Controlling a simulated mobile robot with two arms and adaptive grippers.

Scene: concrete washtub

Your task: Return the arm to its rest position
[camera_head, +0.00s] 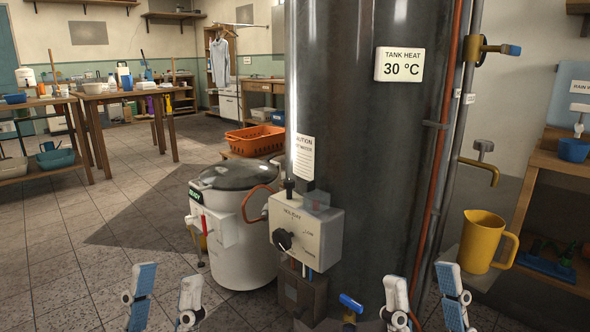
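My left gripper (168,279) shows at the bottom of the head view, left of centre. Its two blue and white fingers stand apart with bare floor between them, so it is open and empty. My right gripper (422,279) shows at the bottom right of centre. Its two fingers are also apart, with nothing held between them. The arms behind both grippers are out of frame below.
A dark tank (358,130) with a heater control box (305,232) stands ahead. A white lidded washer (240,250) is left of it. A yellow jug (482,242) stands at right under a brass tap (480,165), beside a wooden shelf (560,160). Floor at left is clear.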

